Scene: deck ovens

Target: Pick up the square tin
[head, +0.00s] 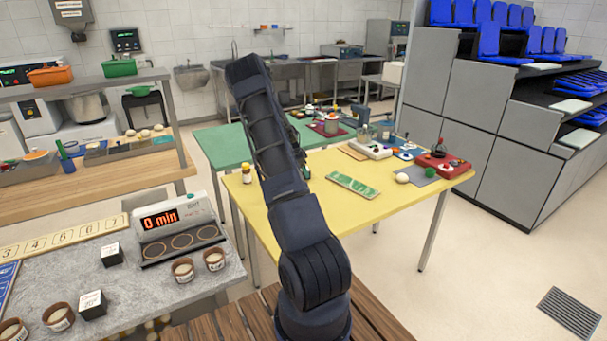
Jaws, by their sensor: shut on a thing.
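I cannot make out a square tin in the head view. My own arm rises through the middle of the picture and covers part of the yellow table (285,227). My gripper is hidden behind the arm, so its fingers and anything between them do not show. A small dark and green patch shows at the arm's right edge, over the table, too little to identify. A flat green rectangular piece with a pale rim (352,186) lies on the yellow table, right of the arm.
A red device (443,165) and a white device (369,149) are at the table's right. A grey counter (150,300) holds a timer (172,220) and small pots. Floor at the right is clear around a drain grate (570,313).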

